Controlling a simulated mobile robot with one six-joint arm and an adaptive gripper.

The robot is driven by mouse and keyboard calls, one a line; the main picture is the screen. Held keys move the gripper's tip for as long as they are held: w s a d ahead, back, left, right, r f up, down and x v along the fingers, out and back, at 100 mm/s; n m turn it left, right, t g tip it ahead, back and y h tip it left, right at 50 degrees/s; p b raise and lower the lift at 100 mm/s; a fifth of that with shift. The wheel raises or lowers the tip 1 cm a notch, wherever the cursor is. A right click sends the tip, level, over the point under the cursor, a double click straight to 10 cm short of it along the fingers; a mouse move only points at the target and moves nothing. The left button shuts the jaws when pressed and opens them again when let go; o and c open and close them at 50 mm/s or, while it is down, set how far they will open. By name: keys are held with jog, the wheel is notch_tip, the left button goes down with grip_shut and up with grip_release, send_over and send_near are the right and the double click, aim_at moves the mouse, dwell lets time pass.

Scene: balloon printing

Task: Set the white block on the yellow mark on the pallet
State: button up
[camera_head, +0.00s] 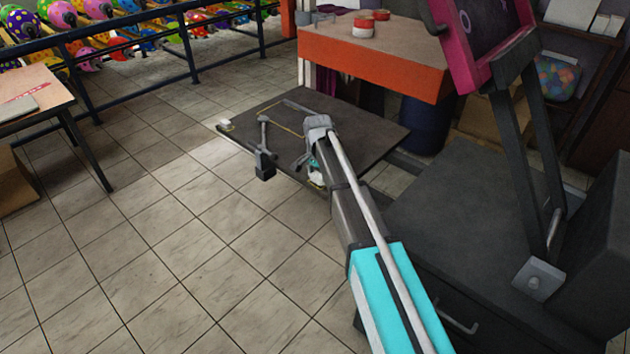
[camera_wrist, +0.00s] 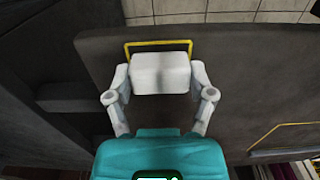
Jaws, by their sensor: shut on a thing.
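In the wrist view, the white block (camera_wrist: 161,72) sits between the two pale fingers of my gripper (camera_wrist: 162,82), which are shut on its sides. The yellow mark (camera_wrist: 158,42) is a thin outline on the dark pallet (camera_wrist: 240,80). Its far edge and upper corners show just beyond the block; the block hides the rest. I cannot tell whether the block touches the pallet. In the head view, my gripper (camera_head: 316,174) is at the near edge of the pallet (camera_head: 362,128), and my arm hides part of it.
A second yellow outline (camera_wrist: 283,130) shows at lower right in the wrist view. A small pale object (camera_head: 226,125) sits at the pallet's left corner. An orange-sided table (camera_head: 372,62) stands behind the pallet.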

aim_at(318, 175)
jog(key=shift+f, duration=0.25)
jog(key=o, duration=1.1)
jog(key=shift+r, duration=0.2)
notch_tip(318, 175, up, 12)
jog(key=p, duration=1.2)
jog(key=shift+d, duration=0.1)
dwell(0.5)
jog(key=s+d+n, duration=0.2)
jog(key=s+d, duration=0.5)
jog(key=s, duration=0.1)
jog(key=s+d+n, duration=0.3)
jog(key=s+d, duration=0.4)
jog(key=s, duration=0.2)
jog(key=s+d+n, duration=0.2)
jog(key=s+d, duration=0.6)
jog(key=s, duration=0.1)
jog(key=shift+n, duration=0.3)
